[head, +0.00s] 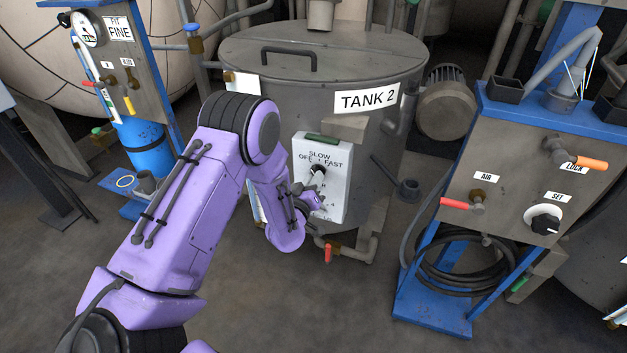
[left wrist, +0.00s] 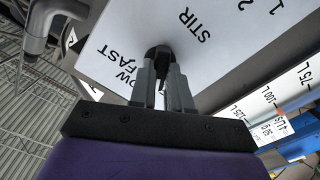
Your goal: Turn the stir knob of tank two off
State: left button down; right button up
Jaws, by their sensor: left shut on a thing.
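Tank 2 (head: 395,130) is a grey drum with a "TANK 2" label. On its front is a white stir panel (head: 332,197) marked SLOW, OFF and FAST. The dark stir knob (head: 317,169) shows on that panel; which mark it points at is too small to tell. In the left wrist view the stir knob (left wrist: 159,52) sits beside the word STIR, with my left gripper's (left wrist: 166,75) grey fingers at its two sides. My left gripper (head: 308,191) is shut on the knob in front of the panel. My right gripper is in neither view.
A blue-framed station (head: 525,175) with AIR, LOCK and SET controls stands at right. Another blue-framed panel (head: 130,80) with a gauge (head: 88,30) stands at left. A red-handled valve (head: 328,252) sits below the stir panel. The floor in front is clear.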

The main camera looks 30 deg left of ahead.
pick_arm(q)
jog(key=shift+n, duration=1.7)
jog(key=c, duration=1.1)
grip_release()
jog(key=v, duration=1)
jog(key=shift+s+d+b, duration=0.15)
jog(key=shift+s+b, duration=0.1)
jog(key=shift+b, duration=0.15)
